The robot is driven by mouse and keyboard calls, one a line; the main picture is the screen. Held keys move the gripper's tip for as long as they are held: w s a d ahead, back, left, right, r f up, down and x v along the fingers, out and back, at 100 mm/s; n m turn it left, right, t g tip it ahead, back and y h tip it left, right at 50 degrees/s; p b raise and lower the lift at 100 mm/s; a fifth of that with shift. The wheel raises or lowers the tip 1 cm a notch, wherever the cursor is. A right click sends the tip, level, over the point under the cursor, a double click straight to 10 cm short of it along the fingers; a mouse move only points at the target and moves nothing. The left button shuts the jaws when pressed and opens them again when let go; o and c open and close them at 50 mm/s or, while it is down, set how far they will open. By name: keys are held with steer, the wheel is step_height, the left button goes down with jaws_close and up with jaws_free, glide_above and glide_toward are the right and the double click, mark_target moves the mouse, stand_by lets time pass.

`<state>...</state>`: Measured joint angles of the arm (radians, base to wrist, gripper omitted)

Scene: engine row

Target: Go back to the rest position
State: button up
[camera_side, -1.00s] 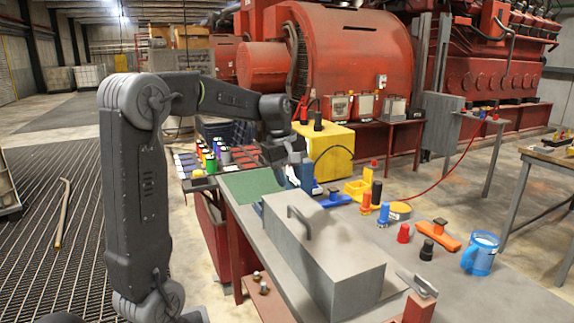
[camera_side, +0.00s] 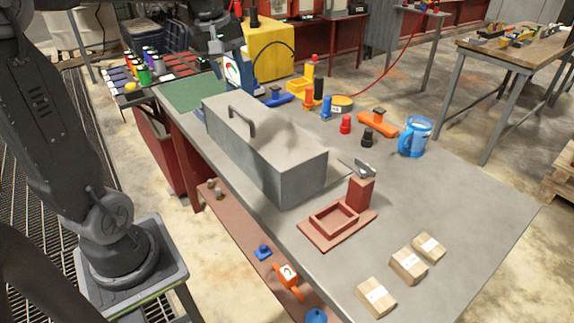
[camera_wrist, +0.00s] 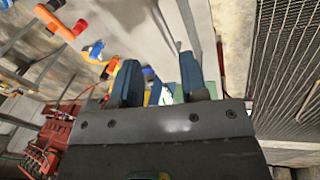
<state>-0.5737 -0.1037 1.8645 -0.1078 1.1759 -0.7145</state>
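My gripper (camera_wrist: 158,62) shows in the wrist view with two blue fingers spread apart. I see nothing held between them. In the side view the end of my arm is dark and partly cut off by the top edge, close to the blue-and-white gauge (camera_side: 232,70) at the back of the bench. Its fingers cannot be made out clearly there. The grey toolbox (camera_side: 262,150) with a handle stands on the bench, in front of the green mat (camera_side: 190,92).
The grey bench (camera_side: 440,220) carries a blue mug (camera_side: 414,137), an orange valve-like part (camera_side: 378,122), red and black knobs, a red tray (camera_side: 335,220) and wooden blocks (camera_side: 408,264). A yellow box (camera_side: 268,52) stands behind.

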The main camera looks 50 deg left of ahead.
steer(key=s+d+f+m+t, duration=0.1)
steer(key=s+d+f+m, duration=0.1)
steer(key=s+d+m, duration=0.4)
steer(key=s+d+f+m+t, duration=0.2)
steer(key=s+d+m, duration=0.4)
steer(key=d+m, duration=0.3)
steer(key=d+f, duration=0.1)
steer(key=d, duration=0.2)
steer(key=shift+s+d+f, duration=0.2)
steer(key=shift+s+d, duration=0.05)
steer(key=shift+s, duration=0.1)
